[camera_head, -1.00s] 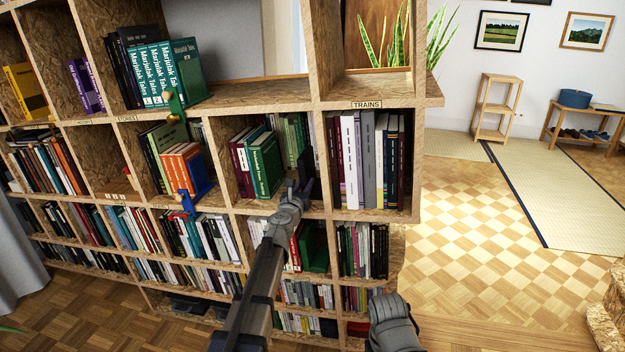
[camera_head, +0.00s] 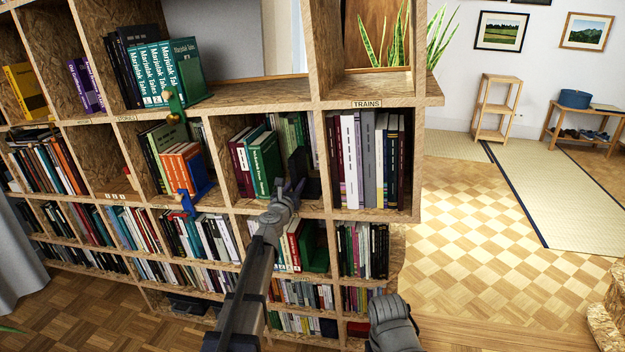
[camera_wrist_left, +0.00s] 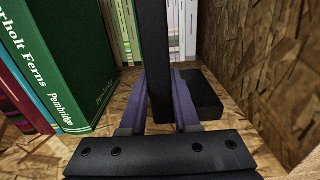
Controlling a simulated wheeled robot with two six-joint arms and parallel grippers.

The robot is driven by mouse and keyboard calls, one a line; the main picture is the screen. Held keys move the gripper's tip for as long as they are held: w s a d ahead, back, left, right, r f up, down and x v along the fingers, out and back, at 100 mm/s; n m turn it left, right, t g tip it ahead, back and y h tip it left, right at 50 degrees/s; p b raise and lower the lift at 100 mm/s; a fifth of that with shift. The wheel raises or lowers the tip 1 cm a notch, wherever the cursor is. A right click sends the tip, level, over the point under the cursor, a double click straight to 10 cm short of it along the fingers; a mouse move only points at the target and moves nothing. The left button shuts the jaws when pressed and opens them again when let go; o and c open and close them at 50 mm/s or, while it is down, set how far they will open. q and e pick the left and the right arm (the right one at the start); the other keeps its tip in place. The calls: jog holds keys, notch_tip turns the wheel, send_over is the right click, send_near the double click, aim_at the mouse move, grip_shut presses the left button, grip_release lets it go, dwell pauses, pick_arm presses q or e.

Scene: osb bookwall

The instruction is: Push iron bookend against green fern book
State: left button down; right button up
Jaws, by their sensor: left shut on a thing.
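The green fern book (camera_head: 266,165) stands in a middle compartment of the bookwall, at the right end of a short row, tilted a little. In the left wrist view its spine (camera_wrist_left: 62,60) reads "Ferns" and "Pembridge". The black iron bookend (camera_head: 298,163) stands upright just right of it, and its plate and foot also show in the left wrist view (camera_wrist_left: 154,55). A narrow strip of bare shelf shows between book and bookend there. My left gripper (camera_head: 288,190) is shut on the bookend's plate, its purple fingers on either side. My right gripper is not in view.
Pale books (camera_wrist_left: 125,25) stand behind the bookend. The compartment's right wooden wall (camera_wrist_left: 265,60) is close to the bookend. Maroon books (camera_head: 240,165) stand left of the green book. Bare shelf board (camera_wrist_left: 115,115) lies in front of the row.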

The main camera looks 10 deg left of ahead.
pick_arm(q)
jog(key=shift+a, duration=0.75)
jog(key=shift+a+f, duration=0.1)
jog(key=shift+a, duration=0.25)
jog(key=shift+w+a+f, duration=0.1)
jog(key=shift+a, duration=0.6)
jog(key=shift+a, duration=0.45)
jog(key=c, duration=0.7)
grip_release()
jog(key=shift+d, duration=0.1)
jog(key=s, duration=1.1)
